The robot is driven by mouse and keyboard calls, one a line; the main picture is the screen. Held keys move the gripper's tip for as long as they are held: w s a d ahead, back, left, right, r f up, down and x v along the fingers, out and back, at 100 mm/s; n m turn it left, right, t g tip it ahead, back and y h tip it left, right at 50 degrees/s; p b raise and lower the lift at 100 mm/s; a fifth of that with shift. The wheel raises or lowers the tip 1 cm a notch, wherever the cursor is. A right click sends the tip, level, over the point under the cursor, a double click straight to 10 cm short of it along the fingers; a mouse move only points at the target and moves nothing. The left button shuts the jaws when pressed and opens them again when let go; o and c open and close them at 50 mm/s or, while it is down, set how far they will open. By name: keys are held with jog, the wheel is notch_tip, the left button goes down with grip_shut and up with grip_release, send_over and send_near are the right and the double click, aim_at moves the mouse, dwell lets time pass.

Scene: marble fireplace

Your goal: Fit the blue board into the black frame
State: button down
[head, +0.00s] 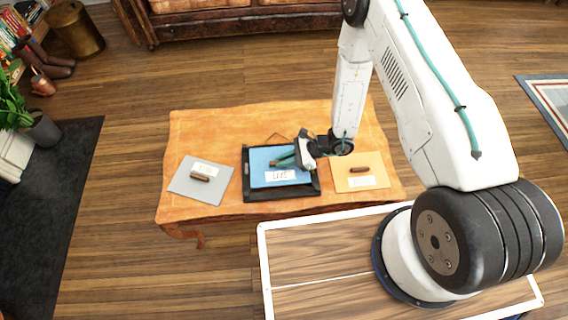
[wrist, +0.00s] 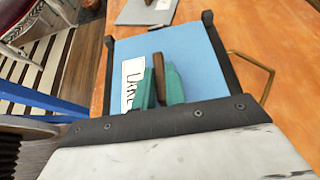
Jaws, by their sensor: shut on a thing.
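The blue board (head: 268,177) lies over the black frame (head: 248,190) in the middle of the orange wooden table. It bears a white label and a brown handle (wrist: 158,75). My gripper (head: 284,161) is over the board, its teal fingers (wrist: 158,86) shut on the handle. In the wrist view the blue board (wrist: 190,60) sits between the frame's dark side bars (wrist: 216,42). I cannot tell whether it is fully seated. The near part of the board and frame is hidden by my gripper in the wrist view.
A grey board (head: 188,188) with a brown handle lies left of the frame, and an orange board (head: 373,180) with a handle lies to its right. The table (head: 240,120) is clear behind the frame. A wire loop (head: 278,138) sticks out at the frame's far side.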

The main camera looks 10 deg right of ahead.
jog(key=shift+f, duration=1.25)
jog(key=shift+s+f, duration=0.1)
jog(key=shift+f, duration=0.5)
jog(key=c, duration=1.5)
grip_release()
jog(key=shift+o, duration=0.2)
